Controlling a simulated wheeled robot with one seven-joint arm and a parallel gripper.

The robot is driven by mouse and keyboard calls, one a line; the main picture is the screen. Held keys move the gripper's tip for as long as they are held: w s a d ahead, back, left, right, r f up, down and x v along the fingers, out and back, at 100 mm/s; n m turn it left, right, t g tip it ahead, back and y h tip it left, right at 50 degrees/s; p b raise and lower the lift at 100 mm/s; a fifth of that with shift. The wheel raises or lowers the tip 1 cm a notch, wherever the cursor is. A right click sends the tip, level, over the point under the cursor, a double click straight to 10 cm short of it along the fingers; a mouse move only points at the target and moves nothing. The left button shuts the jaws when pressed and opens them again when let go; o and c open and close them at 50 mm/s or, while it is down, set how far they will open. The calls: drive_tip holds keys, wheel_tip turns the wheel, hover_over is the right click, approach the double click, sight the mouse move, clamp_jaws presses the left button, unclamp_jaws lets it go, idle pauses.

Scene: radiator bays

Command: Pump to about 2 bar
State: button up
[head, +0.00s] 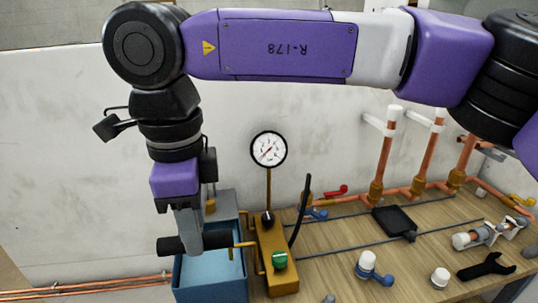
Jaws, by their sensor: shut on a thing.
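The hand pump has a blue tank (211,277) and a brass-coloured body (275,262). A round white gauge (268,149) stands on a thin stem above the body. Its needle points to the lower left; the figures are too small to read surely. The pump's black handle (213,241) lies level over the tank, at the end of a brass bar. My gripper (188,241) points down and is shut on this handle, left of the body. The green knob (280,260) is on the body's front. The fingertips are partly hidden by the handle.
The wooden bench (335,270) holds copper pipes (387,160) with white caps, a black tray (394,221), a blue-handled valve (370,268) and a black wrench (487,267). A black hose (300,212) rises beside the pump. Bare wall lies behind.

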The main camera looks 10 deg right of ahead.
drive_tip(key=shift+s+f+t+b, duration=0.2)
drive_tip(key=shift+f+t+b, duration=0.3)
drive_tip(key=shift+f+b, duration=0.95)
drive_tip(key=shift+s+f+t+b, duration=0.15)
drive_tip(key=shift+f+t+b, duration=0.35)
drive_tip(key=shift+f+b, duration=0.9)
drive_tip(key=shift+r+b, duration=0.4)
drive_tip(key=shift+r, duration=0.1)
drive_tip(key=shift+w+r, duration=0.1)
drive_tip(key=shift+r, duration=0.25)
drive_tip(key=shift+w+r+g+p, duration=0.1)
drive_tip(key=shift+r+g+p, duration=0.25)
drive_tip(key=shift+p, duration=0.45)
